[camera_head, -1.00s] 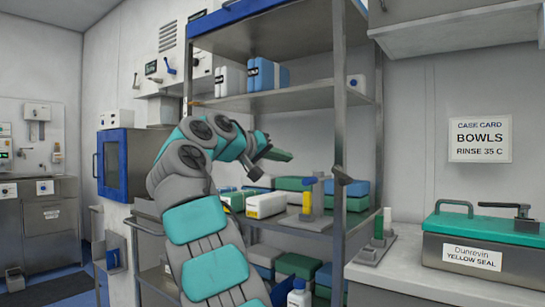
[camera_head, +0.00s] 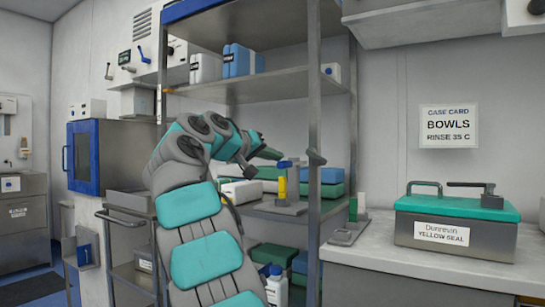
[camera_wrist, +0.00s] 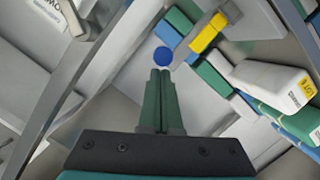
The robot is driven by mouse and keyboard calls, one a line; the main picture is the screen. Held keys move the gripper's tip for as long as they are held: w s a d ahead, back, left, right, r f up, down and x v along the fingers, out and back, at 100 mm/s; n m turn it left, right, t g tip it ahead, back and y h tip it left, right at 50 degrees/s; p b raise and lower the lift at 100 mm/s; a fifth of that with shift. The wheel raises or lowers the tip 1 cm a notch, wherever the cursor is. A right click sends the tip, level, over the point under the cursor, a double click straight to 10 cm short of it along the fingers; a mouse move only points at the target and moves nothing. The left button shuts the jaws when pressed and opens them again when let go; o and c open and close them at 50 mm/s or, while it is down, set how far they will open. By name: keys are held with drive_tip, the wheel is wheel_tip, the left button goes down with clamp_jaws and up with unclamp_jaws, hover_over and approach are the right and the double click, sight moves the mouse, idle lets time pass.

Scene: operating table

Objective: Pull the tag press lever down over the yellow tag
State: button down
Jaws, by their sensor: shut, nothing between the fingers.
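My gripper (camera_head: 270,153) is shut and empty, held in the air in front of the shelf rack, pointing right. Its green fingers (camera_wrist: 160,80) show together in the wrist view. A yellow upright piece with a blue top (camera_head: 282,182) stands on a grey base on the middle shelf, just right of and below my fingertips in the head view; a yellow block (camera_wrist: 207,32) shows beyond the fingers in the wrist view. A black lever (camera_head: 472,185) lies level on the teal lid of the Yellow Seal case (camera_head: 440,238). I cannot tell which part is the tag press lever.
The rack's front post (camera_head: 313,110) stands right of my gripper. A green upright on a grey base (camera_head: 350,232) is on the counter (camera_head: 400,257). Boxes crowd the shelf. A round blue thing (camera_wrist: 162,56) shows just beyond my fingertips in the wrist view.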

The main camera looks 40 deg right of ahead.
sight(282, 191)
drive_tip(key=shift+f, duration=0.1)
drive_tip(key=shift+f+b, duration=0.4)
drive_tip(key=shift+b, duration=0.75)
drive_tip(key=shift+f+h+b, duration=0.35)
drive_tip(key=shift+h+b, duration=0.15)
drive_tip(key=shift+b, duration=0.25)
drive_tip(key=shift+t+h, duration=0.4)
drive_tip(key=shift+h, duration=0.5)
drive_tip(key=f+b, duration=0.2)
drive_tip(key=b, duration=0.1)
drive_tip(key=f+b, duration=0.2)
drive_tip(key=b, duration=0.1)
drive_tip(key=f+b, duration=0.2)
drive_tip(key=b, duration=0.1)
drive_tip(key=shift+w+d+b, duration=0.15)
drive_tip(key=shift+d+b, duration=0.15)
drive_tip(key=shift+d, duration=0.05)
